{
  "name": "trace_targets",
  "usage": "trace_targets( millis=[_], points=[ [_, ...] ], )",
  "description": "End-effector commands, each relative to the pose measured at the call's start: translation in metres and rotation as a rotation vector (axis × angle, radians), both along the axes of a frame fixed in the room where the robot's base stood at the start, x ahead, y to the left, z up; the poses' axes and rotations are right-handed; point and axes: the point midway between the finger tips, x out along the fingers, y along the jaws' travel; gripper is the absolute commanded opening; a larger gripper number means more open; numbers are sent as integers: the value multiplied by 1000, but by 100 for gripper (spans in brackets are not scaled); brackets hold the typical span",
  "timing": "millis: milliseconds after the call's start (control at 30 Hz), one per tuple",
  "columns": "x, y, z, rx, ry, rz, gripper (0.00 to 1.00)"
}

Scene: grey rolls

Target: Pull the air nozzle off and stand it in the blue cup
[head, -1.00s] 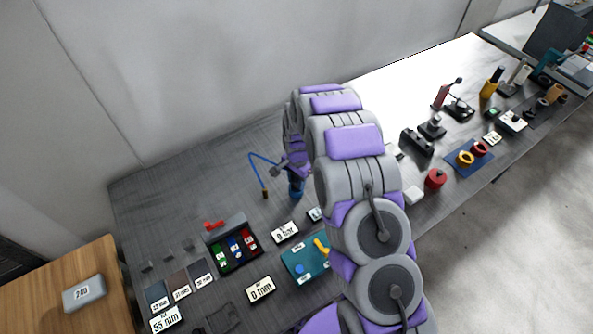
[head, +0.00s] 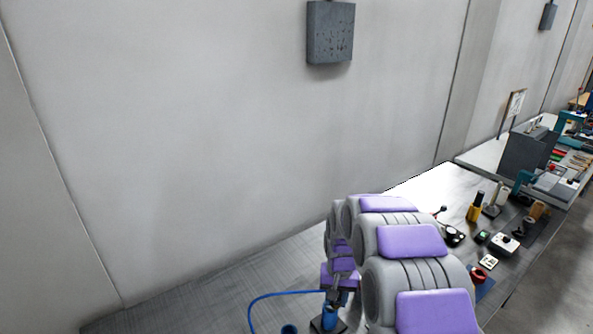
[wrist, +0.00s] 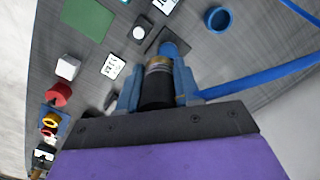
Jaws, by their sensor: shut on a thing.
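In the wrist view my gripper (wrist: 157,82) has its two blue-grey fingers shut on the air nozzle (wrist: 157,88), a black cylinder with a brass band. Just beyond the band is a blue part (wrist: 172,48) over a dark square base; I cannot tell whether the nozzle is still joined to it. The blue cup (wrist: 218,18) stands apart, up and right of the nozzle, its opening empty. In the head view my gripper (head: 337,296) is above the blue part (head: 330,317), and the cup (head: 290,329) is cut by the bottom edge.
A blue hose (wrist: 260,76) runs right from beside the fingers in the wrist view; it loops left in the head view (head: 285,293). A white label card (wrist: 113,66), a white block (wrist: 68,67) and a red object (wrist: 58,94) lie left. Bare bench surrounds the cup.

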Motion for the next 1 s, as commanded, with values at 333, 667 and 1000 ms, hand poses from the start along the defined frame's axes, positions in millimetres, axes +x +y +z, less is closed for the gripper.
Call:
trace_targets(
  millis=[333,667,1000],
  points=[
    [-17,-32,35,-2,3,138,0],
    [-5,-5,14,-4,2,119,0],
    [17,88,-60,-6,3,32,0]
  ],
)
